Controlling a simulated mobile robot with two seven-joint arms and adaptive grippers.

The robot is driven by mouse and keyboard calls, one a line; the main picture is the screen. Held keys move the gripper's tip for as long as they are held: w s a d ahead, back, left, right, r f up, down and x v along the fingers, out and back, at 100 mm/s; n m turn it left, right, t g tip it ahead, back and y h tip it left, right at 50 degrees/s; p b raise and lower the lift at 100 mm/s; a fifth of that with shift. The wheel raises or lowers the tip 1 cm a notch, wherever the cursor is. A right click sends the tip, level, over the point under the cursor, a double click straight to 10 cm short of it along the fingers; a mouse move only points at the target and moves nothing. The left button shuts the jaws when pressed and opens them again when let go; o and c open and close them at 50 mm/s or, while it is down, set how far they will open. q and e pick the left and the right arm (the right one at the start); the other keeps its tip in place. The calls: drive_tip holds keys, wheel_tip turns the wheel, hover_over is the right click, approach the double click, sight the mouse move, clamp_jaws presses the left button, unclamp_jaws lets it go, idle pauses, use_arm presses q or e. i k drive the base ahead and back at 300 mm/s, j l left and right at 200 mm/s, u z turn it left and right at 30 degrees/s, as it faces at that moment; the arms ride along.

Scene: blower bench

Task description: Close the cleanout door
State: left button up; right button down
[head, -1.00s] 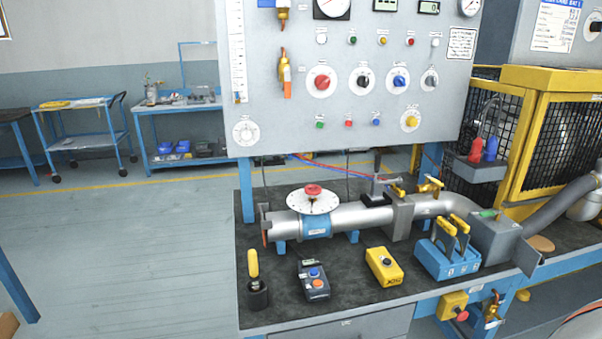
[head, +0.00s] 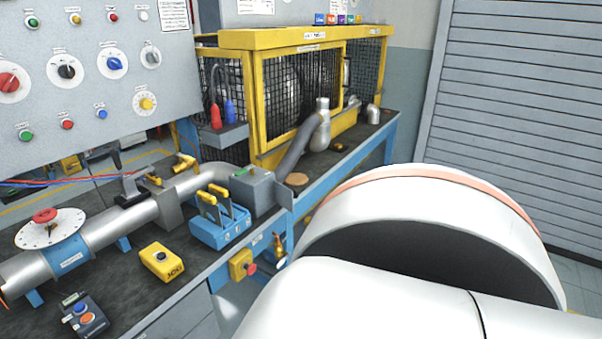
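A grey metal box (head: 253,190) sits at the right end of the pipe run on the bench, with a green part on its top. A flat grey plate (head: 286,202) sticks out at the box's right front edge. It looks like the cleanout door standing open, but it is small and I cannot tell its exact angle. Neither of my grippers is in view. A large white arm link of mine fills the lower right and may hide part of the floor and bench side.
A blue block with yellow handles (head: 220,222) stands left of the box. A grey hose (head: 298,148) rises behind it beside a yellow mesh cage (head: 262,100). A yellow box with a red button (head: 242,264) and a brass valve (head: 278,246) are on the bench front.

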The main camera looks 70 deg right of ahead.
sight(285, 197)
drive_tip(key=k+l, duration=0.15)
drive_tip(key=l, duration=0.3)
drive_tip(key=k+l+z, duration=0.1)
drive_tip(key=l, duration=0.35)
drive_tip(key=k+l, duration=0.2)
drive_tip(key=l, duration=0.3)
drive_tip(key=k+l+z, duration=0.15)
drive_tip(key=l, duration=0.3)
drive_tip(key=k+l, duration=0.1)
drive_tip(key=l, duration=0.35)
drive_tip(key=k+l+z, duration=0.1)
drive_tip(key=l, duration=1.1)
drive_tip(key=i+l+u, duration=0.25)
drive_tip(key=l, duration=0.3)
drive_tip(key=i+l+u, duration=0.3)
drive_tip(key=l, duration=0.35)
drive_tip(key=i, duration=0.1)
